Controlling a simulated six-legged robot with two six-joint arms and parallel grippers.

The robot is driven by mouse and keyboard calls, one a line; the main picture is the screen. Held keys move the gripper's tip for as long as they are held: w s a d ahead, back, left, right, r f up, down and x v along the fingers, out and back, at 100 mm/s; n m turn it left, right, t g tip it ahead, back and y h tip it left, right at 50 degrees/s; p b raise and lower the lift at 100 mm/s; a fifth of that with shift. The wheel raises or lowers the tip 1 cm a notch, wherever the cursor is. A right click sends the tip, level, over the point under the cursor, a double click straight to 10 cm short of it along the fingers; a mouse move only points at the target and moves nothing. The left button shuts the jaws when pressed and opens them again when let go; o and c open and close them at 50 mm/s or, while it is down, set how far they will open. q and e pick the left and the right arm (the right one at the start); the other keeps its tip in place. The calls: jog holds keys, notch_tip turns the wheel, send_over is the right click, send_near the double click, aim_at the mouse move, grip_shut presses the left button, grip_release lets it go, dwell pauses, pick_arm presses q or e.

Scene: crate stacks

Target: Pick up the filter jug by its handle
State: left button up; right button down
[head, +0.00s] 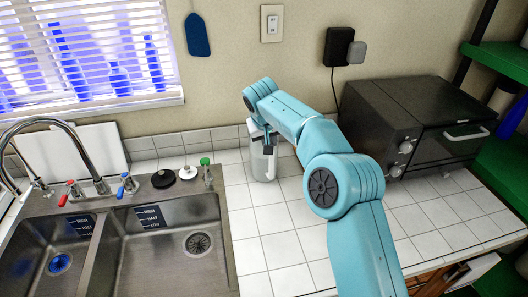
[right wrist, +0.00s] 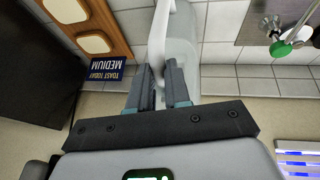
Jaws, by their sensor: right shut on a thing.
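The filter jug (head: 262,165) stands upright on the white tiled counter between the sink and the black oven, its upper part partly hidden by my arm. In the right wrist view its grey translucent body (right wrist: 186,48) is beyond the fingers, with the pale handle (right wrist: 158,42) running down between them. My right gripper (right wrist: 162,80) is shut on the handle; in the head view its dark fingers (head: 268,138) show at the jug's upper side. The lower end of the handle is hidden between the fingers. My left gripper is not in view.
The black toaster oven (head: 378,120) is right of the jug. The double sink (head: 160,245) with its curved tap (head: 85,150) is at left. The tiles in front of the jug are clear.

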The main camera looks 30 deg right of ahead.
jog(key=shift+r, duration=0.15)
dwell(0.4)
jog(key=shift+w+r, duration=0.1)
jog(key=shift+r, duration=0.45)
notch_tip(320, 180, up, 9)
jog(key=p, duration=0.3)
jog(key=shift+p, duration=0.4)
jog(key=shift+f, duration=0.1)
